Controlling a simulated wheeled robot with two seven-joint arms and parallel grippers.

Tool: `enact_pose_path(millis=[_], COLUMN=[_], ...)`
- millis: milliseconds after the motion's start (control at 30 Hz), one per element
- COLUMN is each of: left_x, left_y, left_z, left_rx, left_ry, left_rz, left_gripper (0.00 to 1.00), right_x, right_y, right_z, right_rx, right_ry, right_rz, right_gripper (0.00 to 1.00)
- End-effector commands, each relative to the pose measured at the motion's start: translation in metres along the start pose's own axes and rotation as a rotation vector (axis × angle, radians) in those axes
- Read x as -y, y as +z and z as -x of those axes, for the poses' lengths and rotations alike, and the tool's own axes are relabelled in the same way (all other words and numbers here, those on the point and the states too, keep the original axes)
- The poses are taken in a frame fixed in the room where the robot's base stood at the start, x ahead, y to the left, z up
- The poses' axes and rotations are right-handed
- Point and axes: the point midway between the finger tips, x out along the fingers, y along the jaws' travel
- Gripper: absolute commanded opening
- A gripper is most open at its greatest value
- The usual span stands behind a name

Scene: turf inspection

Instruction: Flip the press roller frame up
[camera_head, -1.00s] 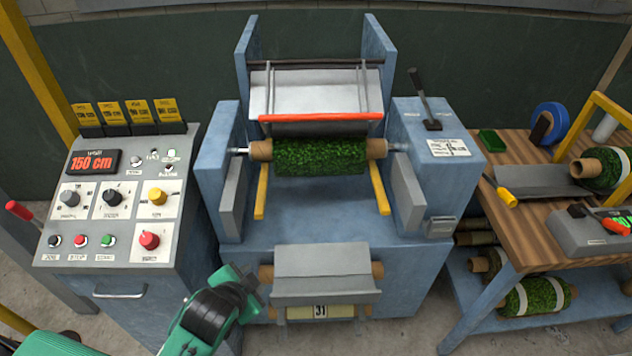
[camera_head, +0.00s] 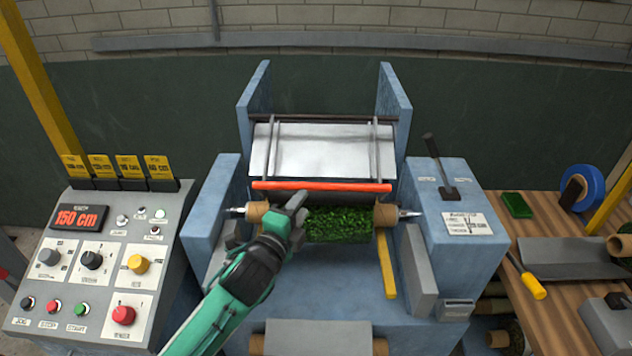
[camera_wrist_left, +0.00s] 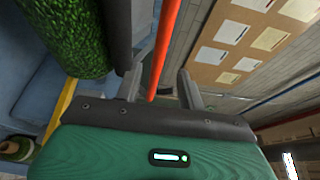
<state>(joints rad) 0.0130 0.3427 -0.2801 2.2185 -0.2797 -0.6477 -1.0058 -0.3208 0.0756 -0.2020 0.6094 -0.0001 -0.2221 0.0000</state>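The press roller frame has two thin grey side arms (camera_head: 375,150) and a red-orange front bar (camera_head: 345,187). It is down, with the bar just above and behind the green turf roll (camera_head: 340,224). My left gripper (camera_head: 299,204) is at the left half of the bar, in front of it. In the left wrist view the red bar (camera_wrist_left: 165,45) runs between the two spread fingers (camera_wrist_left: 162,85), which are open. Whether they touch the bar I cannot tell. The turf roll (camera_wrist_left: 65,35) shows beside them. My right gripper is not in view.
A control panel (camera_head: 90,255) reading 150 cm stands at left. Blue machine walls (camera_head: 392,105) rise behind the frame. A lever (camera_head: 440,165) stands on the right housing. A wooden bench (camera_head: 560,290) with tools is at right.

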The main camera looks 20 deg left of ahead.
Motion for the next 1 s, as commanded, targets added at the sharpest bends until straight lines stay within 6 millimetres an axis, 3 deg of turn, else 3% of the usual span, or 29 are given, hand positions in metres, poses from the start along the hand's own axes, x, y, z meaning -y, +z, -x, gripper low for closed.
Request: enact_pose_path(millis=[100, 333, 533, 867, 1000], left_x=[0.004, 0.002, 0.001, -0.001, -0.001], left_y=[0.0, 0.0, 0.0, 0.0, 0.0], left_z=[-0.026, -0.063, -0.079, -0.082, -0.082], left_rx=[0.001, 0.0, 0.0, 0.0, 0.0], left_ry=[0.0, 0.001, 0.001, 0.001, 0.001], left_rz=[0.002, 0.003, 0.003, 0.002, 0.002], left_gripper=[0.4, 0.4, 0.4, 0.4, 0.14], right_x=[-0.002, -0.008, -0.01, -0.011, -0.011], right_y=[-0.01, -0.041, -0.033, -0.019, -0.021], right_z=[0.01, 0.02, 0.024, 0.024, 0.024], right_rx=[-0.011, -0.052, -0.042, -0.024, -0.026], right_ry=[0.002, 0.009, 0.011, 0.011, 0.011], right_rz=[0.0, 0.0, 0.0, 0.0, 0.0], right_gripper=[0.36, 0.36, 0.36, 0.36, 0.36])
